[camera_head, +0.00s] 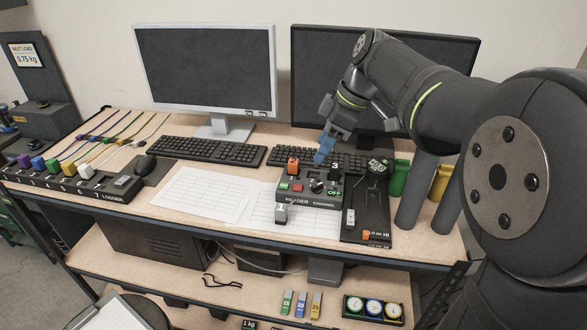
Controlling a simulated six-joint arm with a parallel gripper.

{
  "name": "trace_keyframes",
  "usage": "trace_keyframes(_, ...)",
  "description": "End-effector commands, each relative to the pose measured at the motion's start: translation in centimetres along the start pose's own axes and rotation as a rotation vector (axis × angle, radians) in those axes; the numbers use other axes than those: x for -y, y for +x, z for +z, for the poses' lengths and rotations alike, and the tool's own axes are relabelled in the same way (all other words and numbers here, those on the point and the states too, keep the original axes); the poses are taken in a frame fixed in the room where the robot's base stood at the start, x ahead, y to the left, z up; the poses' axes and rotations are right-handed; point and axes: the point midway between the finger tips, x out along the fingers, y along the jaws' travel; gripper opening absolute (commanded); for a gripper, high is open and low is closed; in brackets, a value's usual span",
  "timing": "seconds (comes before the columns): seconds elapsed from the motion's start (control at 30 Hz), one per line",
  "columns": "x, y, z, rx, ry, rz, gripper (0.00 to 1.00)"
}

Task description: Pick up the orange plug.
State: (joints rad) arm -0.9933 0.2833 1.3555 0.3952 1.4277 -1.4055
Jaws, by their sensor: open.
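An orange plug (292,165) stands upright at the back left of the dark reader box (310,197), in the middle of the desk. My gripper (321,158) has blue fingers pointing down and is just to the right of the plug in the picture, above the back of the reader box. It looks empty. The gap between its fingers is hard to see from this angle, and how high it is above the box is unclear. The plug's lower end is hidden in or behind the box.
Green (399,178) and yellow (440,182) cylinders are farther right. Two monitors and keyboards (213,151) are behind. A logger strip (75,188) with several coloured plugs lies left. White paper sheets (190,193) lie flat between.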

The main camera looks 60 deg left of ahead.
Motion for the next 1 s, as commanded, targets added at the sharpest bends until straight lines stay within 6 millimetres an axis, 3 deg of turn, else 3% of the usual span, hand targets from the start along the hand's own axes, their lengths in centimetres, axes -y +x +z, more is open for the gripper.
trace_keyframes(0.17, -0.3, 0.0, -0.1, 0.004, 0.014, -0.001, 0.53)
trace_keyframes(0.37, -3.4, 0.2, -1.5, 0.06, 0.208, -0.009, 0.53)
trace_keyframes(0.7, -10.9, 1.9, -5.3, 0.218, 0.805, 0.063, 0.53)
trace_keyframes(1.0, -15.5, 4.5, -8.3, 0.304, 1.32, 0.223, 0.53)
